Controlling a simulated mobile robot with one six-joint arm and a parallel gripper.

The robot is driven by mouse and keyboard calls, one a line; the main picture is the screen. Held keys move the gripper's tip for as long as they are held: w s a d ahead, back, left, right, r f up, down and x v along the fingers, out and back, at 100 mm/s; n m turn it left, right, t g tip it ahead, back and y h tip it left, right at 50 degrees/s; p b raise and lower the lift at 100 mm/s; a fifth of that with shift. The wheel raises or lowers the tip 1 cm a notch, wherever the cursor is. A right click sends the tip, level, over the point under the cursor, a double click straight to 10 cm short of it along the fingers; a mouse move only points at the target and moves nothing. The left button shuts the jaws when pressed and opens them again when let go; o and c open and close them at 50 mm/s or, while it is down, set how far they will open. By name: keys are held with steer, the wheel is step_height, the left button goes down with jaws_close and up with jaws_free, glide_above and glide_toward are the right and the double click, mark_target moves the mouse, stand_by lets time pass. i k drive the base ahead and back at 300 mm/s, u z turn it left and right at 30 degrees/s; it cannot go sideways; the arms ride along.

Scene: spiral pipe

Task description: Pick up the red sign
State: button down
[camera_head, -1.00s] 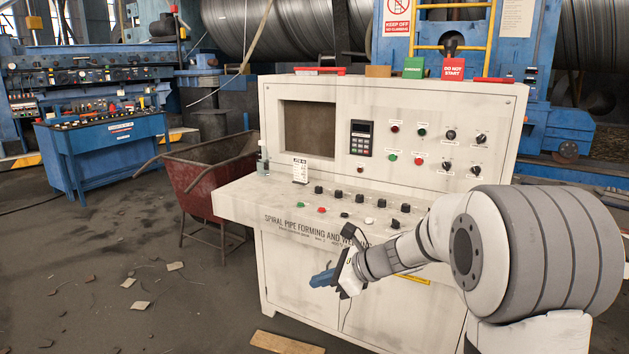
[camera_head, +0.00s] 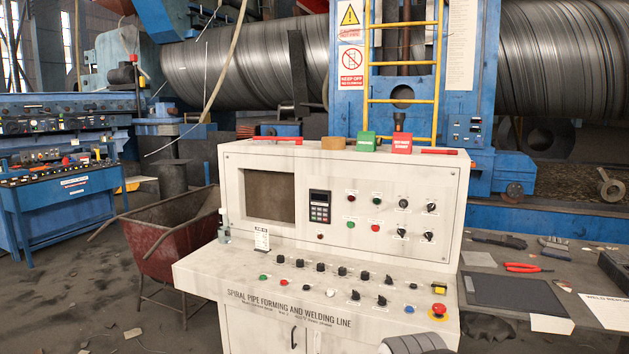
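The red sign (camera_head: 402,143) stands upright on top of the white control console (camera_head: 255,158), near the right part of its upper edge. A green sign (camera_head: 366,141) stands just left of it, a small gap apart. My gripper is not in view now. Only a grey rounded part of my arm shows at the bottom edge, right of centre.
A brown tape roll (camera_head: 332,143) and red-handled items (camera_head: 439,151) also lie on the console top. A dark workbench (camera_head: 480,265) with red pliers (camera_head: 527,268) and gloves adjoins on the right. A red cart (camera_head: 172,240) stands left. Open floor lies at lower left.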

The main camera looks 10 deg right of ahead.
mark_target(402, 143)
steer(key=i, duration=1.6)
steer(key=z, duration=0.5)
